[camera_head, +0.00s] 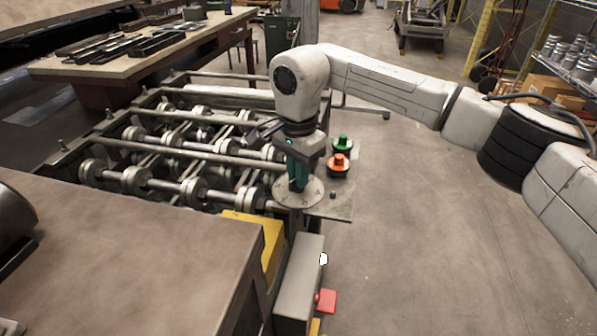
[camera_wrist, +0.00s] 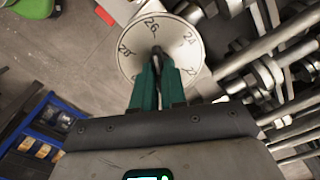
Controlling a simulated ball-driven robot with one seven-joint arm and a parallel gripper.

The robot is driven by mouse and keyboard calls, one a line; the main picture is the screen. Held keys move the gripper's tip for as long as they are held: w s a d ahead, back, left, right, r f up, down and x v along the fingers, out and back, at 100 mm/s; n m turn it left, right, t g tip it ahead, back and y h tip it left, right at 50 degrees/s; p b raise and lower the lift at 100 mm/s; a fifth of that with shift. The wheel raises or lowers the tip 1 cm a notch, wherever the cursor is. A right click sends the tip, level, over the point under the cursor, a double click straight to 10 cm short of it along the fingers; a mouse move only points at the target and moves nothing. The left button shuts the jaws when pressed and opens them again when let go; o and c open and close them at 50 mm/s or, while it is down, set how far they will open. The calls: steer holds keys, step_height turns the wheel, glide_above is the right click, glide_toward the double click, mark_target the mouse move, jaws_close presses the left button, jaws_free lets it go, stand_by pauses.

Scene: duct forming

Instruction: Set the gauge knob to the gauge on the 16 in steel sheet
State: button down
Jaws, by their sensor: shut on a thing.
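The gauge dial (camera_head: 313,193) is a round pale plate at the near right corner of the roller machine. In the wrist view the dial (camera_wrist: 130,63) shows the numbers 28, 26, 24 and 22, with 26 at the top. The dark gauge knob (camera_wrist: 157,50) stands at its middle. My gripper (camera_head: 297,180) points down over the dial. Its green fingers (camera_wrist: 157,72) are shut on the knob and hide part of it. The knob's dark tip seems to point towards 26, but its exact setting is unclear. I cannot pick out a marked 16 in steel sheet.
A green knob (camera_head: 343,143) and an orange knob (camera_head: 339,163) stand just right of the dial. Rows of rollers (camera_head: 135,180) lie to the left. A grey box (camera_head: 299,277) with a red button (camera_head: 326,300) is in front. The floor to the right is open.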

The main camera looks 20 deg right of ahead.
steer(key=shift+m, duration=0.4)
steer(key=m, duration=1.7)
steer(key=shift+p, duration=0.35)
steer(key=m, duration=0.5)
steer(key=shift+m, duration=0.4)
steer(key=c, duration=1.2)
jaws_free()
